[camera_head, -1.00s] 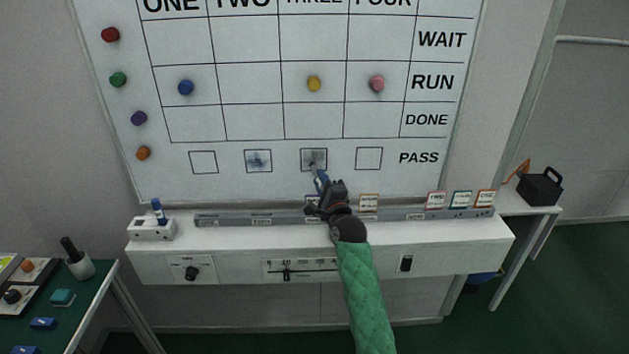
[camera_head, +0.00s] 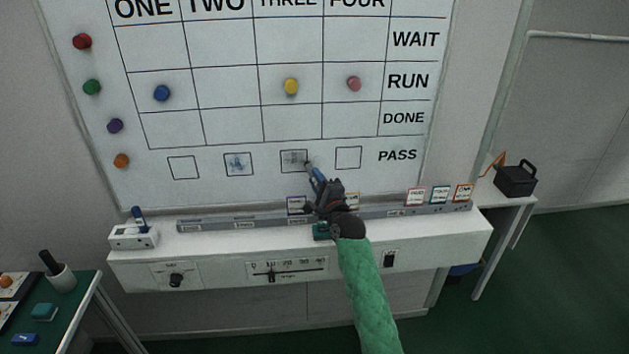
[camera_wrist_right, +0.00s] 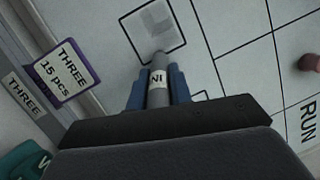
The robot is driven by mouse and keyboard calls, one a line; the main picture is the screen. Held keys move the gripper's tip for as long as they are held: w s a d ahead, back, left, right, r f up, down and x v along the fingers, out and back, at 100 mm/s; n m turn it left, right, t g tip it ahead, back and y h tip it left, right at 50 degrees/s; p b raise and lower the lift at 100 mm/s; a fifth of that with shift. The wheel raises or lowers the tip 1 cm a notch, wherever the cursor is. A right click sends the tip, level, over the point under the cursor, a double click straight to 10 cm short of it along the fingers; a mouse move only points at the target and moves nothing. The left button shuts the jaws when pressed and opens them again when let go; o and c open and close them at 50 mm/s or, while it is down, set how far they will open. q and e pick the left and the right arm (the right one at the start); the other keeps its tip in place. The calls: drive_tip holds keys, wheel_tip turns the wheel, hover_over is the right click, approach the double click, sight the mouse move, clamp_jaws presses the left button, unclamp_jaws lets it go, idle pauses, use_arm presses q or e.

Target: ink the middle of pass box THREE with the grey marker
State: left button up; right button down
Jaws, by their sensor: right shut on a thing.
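My right gripper (camera_head: 317,182) is shut on the grey marker, which points at the whiteboard (camera_head: 225,119). The marker (camera_wrist_right: 158,80) shows between the blue fingers in the right wrist view, with a white label on its barrel. Pass box THREE (camera_head: 293,161) is a small outlined square in the PASS row. A grey scribbled patch covers its middle, and it also shows in the wrist view (camera_wrist_right: 153,24). The marker's tip is at the box's edge, at its right side in the head view. I cannot tell whether the tip touches the board. My left gripper is not in view.
A ledge with a card rail (camera_head: 270,223) runs below the board. A holder (camera_head: 133,236) with a blue marker stands at its left. Coloured magnets sit on the board.

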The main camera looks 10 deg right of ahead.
drive_tip(key=shift+r, duration=0.35)
drive_tip(key=shift+a+p, duration=1.6)
drive_tip(key=shift+a, duration=2.1)
drive_tip(key=shift+s+d+r+p, duration=0.15)
drive_tip(key=shift+d+p, duration=0.1)
drive_tip(key=shift+d, duration=1)
drive_tip(key=shift+w+d+r+p, duration=0.15)
drive_tip(key=shift+d+p, duration=0.15)
drive_tip(key=shift+d, duration=0.9)
drive_tip(key=shift+s+d+r+p, duration=0.15)
drive_tip(key=shift+d+p, duration=0.1)
drive_tip(key=shift+d, duration=1)
drive_tip(key=shift+s+p, duration=1.35)
drive_tip(key=shift+s, duration=1.6)
